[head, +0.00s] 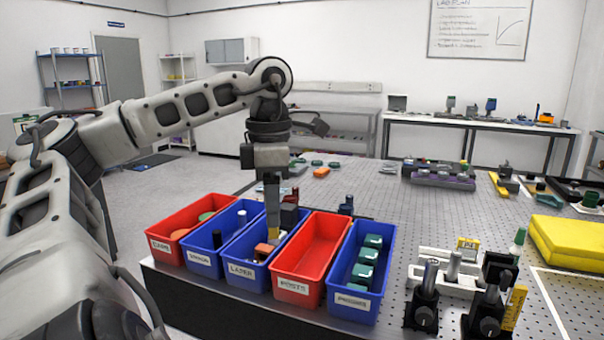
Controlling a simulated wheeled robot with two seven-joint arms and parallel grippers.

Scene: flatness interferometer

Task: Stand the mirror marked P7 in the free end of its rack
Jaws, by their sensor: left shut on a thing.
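My left gripper (273,232) points straight down over the blue bin labelled LASER (245,272). It is shut on a narrow yellow-grey piece (272,205), seen edge-on. I cannot read any mark on it, so I cannot tell whether it is the mirror P7. The piece's lower end is close to the bin's contents; I cannot tell whether it touches them. A low grey-purple rack (437,182) with several dark blocks stands at the back of the table. A white slotted block (446,283) with upright posts stands at front right. I cannot tell which is the mirror's rack. My right gripper is out of view.
Red and blue bins line the table's near left edge, including an almost empty red one (308,262) and a blue one with green-topped blocks (352,300). Black post holders (423,305) stand at front right. A yellow foam block (570,240) lies at right. The perforated tabletop (400,222) has free room mid-table.

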